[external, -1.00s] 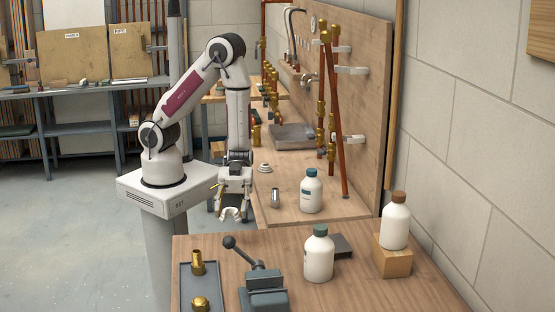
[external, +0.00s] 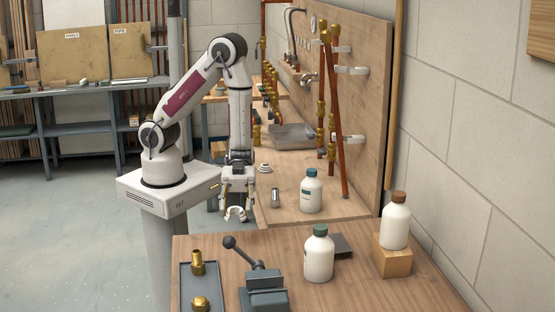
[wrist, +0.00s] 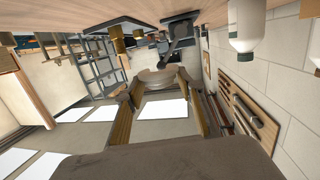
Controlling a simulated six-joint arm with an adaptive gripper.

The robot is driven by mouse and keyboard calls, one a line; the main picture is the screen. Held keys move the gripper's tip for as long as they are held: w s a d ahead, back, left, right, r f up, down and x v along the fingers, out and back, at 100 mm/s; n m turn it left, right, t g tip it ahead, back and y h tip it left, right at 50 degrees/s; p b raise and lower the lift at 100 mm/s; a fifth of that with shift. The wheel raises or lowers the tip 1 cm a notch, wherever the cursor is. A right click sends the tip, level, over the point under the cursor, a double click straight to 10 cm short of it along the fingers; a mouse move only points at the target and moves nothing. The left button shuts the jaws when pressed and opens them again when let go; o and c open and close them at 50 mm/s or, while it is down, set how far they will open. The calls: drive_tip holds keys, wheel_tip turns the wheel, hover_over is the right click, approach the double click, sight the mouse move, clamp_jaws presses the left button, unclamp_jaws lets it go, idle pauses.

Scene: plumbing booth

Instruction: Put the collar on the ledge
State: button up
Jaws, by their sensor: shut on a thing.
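A pale, ring-like piece (external: 236,214), which looks like the collar, is held at the tips of my gripper (external: 237,206). My gripper points down, left of the near end of the long workbench, with its fingers shut on this piece. In the wrist view the piece (wrist: 158,75) is a pale rounded shape between the fingertips; its far side is hidden. A narrow wooden shelf on the upright board (external: 290,76) may be the ledge; I cannot tell for sure.
A white flanged fitting (external: 265,168), a metal cylinder (external: 275,198) and a white bottle (external: 311,192) stand on the long bench. The front table holds a vise (external: 264,290), a green-capped bottle (external: 319,256) and a tray (external: 184,280) with brass fittings. Copper pipes line the board.

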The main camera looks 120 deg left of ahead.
drive_tip(key=s+a+f+n+t+y, duration=0.2)
drive_tip(key=a+n+t+y, duration=0.35)
drive_tip(key=a, duration=1.95)
drive_tip(key=s+a+f+n+t+y, duration=0.1)
drive_tip(key=s+a+n+y, duration=0.5)
drive_tip(key=s+a, duration=0.9)
drive_tip(key=shift+s+a+f+t+y, duration=0.35)
drive_tip(key=shift+a+f+y, duration=0.6)
drive_tip(key=shift+a, duration=1.25)
drive_tip(key=shift+r, duration=0.15)
drive_tip(key=shift+f, duration=2.9)
drive_tip(key=shift+f, duration=0.15)
drive_tip(key=shift+f, duration=1.9)
